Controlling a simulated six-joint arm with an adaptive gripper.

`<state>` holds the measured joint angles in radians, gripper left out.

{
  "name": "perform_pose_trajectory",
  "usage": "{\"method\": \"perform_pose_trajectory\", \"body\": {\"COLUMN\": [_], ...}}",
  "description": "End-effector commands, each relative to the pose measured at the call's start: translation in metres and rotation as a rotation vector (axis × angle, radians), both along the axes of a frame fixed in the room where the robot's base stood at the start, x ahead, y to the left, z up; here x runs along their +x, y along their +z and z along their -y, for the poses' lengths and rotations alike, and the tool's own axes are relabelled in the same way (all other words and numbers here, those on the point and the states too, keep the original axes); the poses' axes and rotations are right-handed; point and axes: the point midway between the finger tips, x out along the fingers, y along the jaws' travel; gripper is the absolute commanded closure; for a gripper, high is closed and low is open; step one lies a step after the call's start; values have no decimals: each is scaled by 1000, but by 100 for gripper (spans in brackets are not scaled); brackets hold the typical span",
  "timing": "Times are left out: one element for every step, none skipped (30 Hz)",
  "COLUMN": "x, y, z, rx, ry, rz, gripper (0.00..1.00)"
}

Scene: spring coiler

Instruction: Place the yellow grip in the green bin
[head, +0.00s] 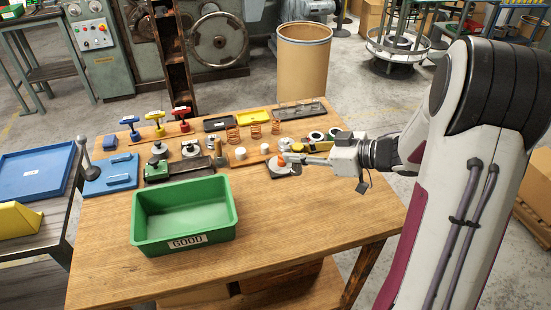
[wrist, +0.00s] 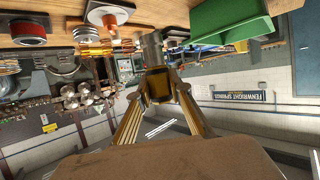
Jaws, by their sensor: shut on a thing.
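My gripper (head: 303,159) is low over the right side of the wooden table, pointing left. In the wrist view its two fingers (wrist: 156,92) are shut on a piece with amber-yellow sides, a dark face and a grey metal cylinder at its far end. I take this piece for the yellow grip (wrist: 157,84); the fingers partly hide it. The green bin (head: 184,214), labelled GOOD, stands empty at the table's front, left of my gripper. It also shows at the upper right of the wrist view (wrist: 228,22).
T-handled tools in blue, yellow (head: 156,122) and red stand at the back left. Copper springs (head: 254,131) stand at the back middle. A round base with an orange part (head: 281,167) is just by my gripper. The tabletop right of the bin is clear.

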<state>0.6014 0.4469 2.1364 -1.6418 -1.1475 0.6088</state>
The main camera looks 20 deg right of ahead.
Motion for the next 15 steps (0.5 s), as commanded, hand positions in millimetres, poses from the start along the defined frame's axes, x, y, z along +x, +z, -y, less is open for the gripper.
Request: {"method": "perform_pose_trajectory", "body": {"x": [0, 0, 0, 0, 0, 0, 0, 1, 1, 1, 1, 2, 2, 2, 3], "y": [0, 0, 0, 0, 0, 0, 0, 0, 0, 0, 1, 1, 1, 1, 1], "z": [0, 0, 0, 0, 0, -1, -2, -3, -6, -8, -11, -15, -18, -22, -29], "rx": [1, 1, 1, 1, 0, 1, 0, 0, 0, 1, 1, 0, 0, 0, -1], "ry": [0, 0, 0, 0, 1, 2, 4, 7, 11, 15, 21, 29, 35, 43, 56], "rz": [1, 1, 1, 1, 1, 1, 1, 1, 1, 1, 1, 2, 2, 2, 2], "gripper": [100, 100, 100, 100, 100, 100, 100, 100, 100, 100, 100, 100, 100, 100, 100]}}
